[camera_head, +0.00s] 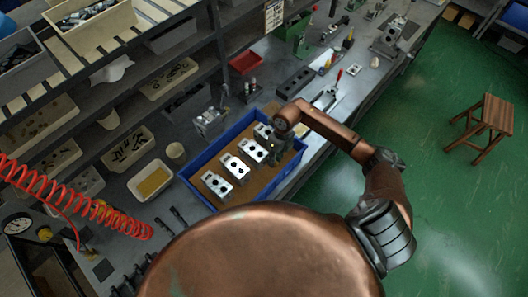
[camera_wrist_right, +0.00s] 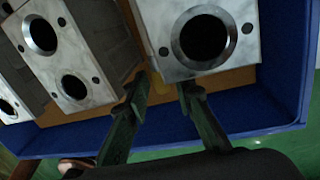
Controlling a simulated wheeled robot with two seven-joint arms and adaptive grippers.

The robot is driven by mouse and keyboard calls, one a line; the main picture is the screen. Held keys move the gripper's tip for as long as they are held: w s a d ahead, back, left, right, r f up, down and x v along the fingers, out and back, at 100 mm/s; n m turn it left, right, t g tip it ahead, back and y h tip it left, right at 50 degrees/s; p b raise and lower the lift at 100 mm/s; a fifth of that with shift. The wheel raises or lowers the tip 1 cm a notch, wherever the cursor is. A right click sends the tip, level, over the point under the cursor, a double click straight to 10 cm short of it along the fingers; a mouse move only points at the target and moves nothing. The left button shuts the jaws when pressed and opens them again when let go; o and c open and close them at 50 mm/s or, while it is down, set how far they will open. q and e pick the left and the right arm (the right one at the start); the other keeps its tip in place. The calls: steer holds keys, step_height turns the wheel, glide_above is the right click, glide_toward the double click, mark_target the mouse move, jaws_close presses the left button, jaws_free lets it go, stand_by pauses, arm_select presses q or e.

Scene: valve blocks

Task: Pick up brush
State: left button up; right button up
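I cannot pick out a brush for certain in either view. My right gripper (camera_head: 275,153) is over the right end of the blue tray (camera_head: 203,197) in the head view, among the metal valve blocks. In the right wrist view its two dark fingers (camera_wrist_right: 163,84) are apart, with nothing clearly held between them. A valve block (camera_wrist_right: 207,38) with a round bore is just beyond the fingertips; I cannot tell whether they touch it. A small yellowish patch shows behind the left finger, too little to identify. My left gripper is not in view.
Several valve blocks (camera_head: 236,167) stand in a row on the tray's brown floor. Bins and a yellow-filled container (camera_head: 152,182) lie to the left, with a red coiled hose (camera_head: 75,195). Tools, including a red-handled one (camera_head: 338,77), lie farther along the bench. A wooden stool (camera_head: 487,115) stands on open green floor.

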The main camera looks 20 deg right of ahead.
jaws_close()
stand_by(0.3)
steer(key=shift+r, duration=0.55)
steer(key=s+d+r+b, duration=0.3)
steer(key=s+d+r, duration=0.2)
steer(key=s+r, duration=0.7)
steer(key=shift+s, duration=0.5)
